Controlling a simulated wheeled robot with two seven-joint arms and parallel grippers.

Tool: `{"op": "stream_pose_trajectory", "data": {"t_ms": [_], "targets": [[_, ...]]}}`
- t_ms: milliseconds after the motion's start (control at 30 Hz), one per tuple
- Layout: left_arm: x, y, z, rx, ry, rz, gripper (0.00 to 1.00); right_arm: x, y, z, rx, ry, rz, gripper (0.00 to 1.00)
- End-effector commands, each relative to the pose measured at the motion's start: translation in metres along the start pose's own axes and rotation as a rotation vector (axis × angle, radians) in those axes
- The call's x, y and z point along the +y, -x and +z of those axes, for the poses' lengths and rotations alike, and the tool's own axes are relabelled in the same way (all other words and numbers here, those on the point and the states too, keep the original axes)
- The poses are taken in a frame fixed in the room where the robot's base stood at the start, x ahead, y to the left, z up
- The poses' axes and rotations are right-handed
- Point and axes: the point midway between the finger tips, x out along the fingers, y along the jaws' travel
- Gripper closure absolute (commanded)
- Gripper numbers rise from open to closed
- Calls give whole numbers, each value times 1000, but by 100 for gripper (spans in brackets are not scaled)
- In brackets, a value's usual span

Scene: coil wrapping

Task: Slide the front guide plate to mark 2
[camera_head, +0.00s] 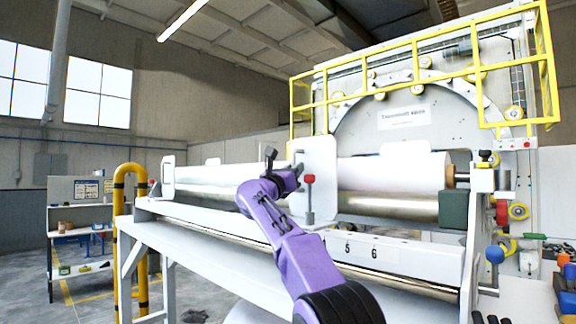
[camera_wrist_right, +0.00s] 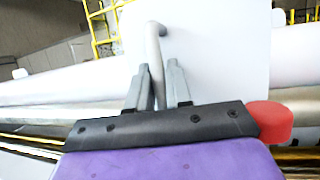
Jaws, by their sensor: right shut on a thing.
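The front guide plate (camera_head: 320,160), a white upright plate, stands across the roll near the middle of the machine in the head view. It also fills the upper middle of the right wrist view (camera_wrist_right: 220,55). My right gripper (camera_head: 297,164) is at the plate's left side. In the wrist view its two grey fingers (camera_wrist_right: 160,85) are shut on the plate's pale bent handle (camera_wrist_right: 155,45). A red-knobbed lever (camera_head: 309,180) stands in front of the plate. Marks 5 and 6 show on the white scale rail (camera_head: 362,250); mark 2 is not visible, and my arm covers part of the rail. My left gripper is out of view.
The roll (camera_head: 395,172) runs lengthwise on both sides of the plate. Another white plate (camera_head: 168,177) stands at the roll's left end. A yellow railing (camera_head: 420,45) rises behind, and a yellow post (camera_head: 140,240) stands at the left. The stretch left of the plate looks clear.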

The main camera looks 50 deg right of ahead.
Motion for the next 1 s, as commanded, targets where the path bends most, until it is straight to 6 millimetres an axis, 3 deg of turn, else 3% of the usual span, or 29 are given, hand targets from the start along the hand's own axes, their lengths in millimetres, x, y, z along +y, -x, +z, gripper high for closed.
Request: {"op": "stream_pose_trajectory", "data": {"t_ms": [300,333,367,400,733,1000], "targets": [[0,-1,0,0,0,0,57,0,0,-5,5,3,-1,100],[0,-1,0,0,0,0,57,0,0,-5,5,3,-1,71],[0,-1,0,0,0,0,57,0,0,-5,5,3,-1,61],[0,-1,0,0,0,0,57,0,0,-4,4,3,-1,60],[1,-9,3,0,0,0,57,-1,6,-5,1,0,-1,60],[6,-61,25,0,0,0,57,1,68,-12,0,-1,2,60]]}}
